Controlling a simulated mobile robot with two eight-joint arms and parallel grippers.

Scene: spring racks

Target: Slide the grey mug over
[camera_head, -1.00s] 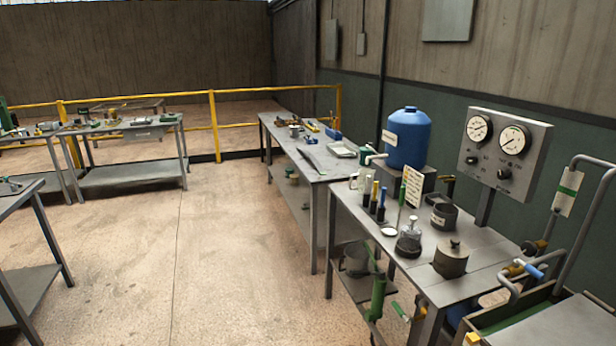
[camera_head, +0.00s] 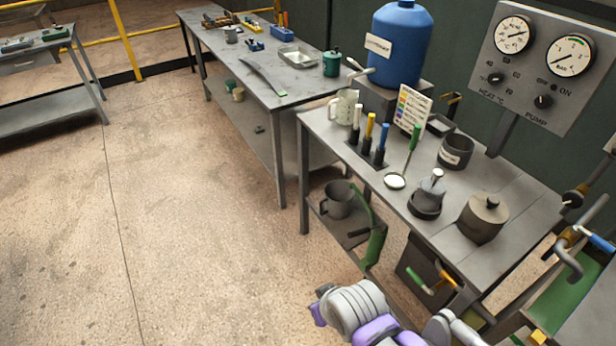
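A larger grey mug or jug (camera_head: 337,200) with a handle stands on the lower shelf of the near bench. A pale speckled mug (camera_head: 345,107) stands at the back left corner of the near bench top. I cannot tell which one the task means. Parts of one of my arms, white and purple, show at the bottom edge, in front of the near bench. No fingertips can be made out, and nothing of mine touches any mug.
A green cart (camera_head: 570,300) stands at right. The floor (camera_head: 190,230) at left is clear.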

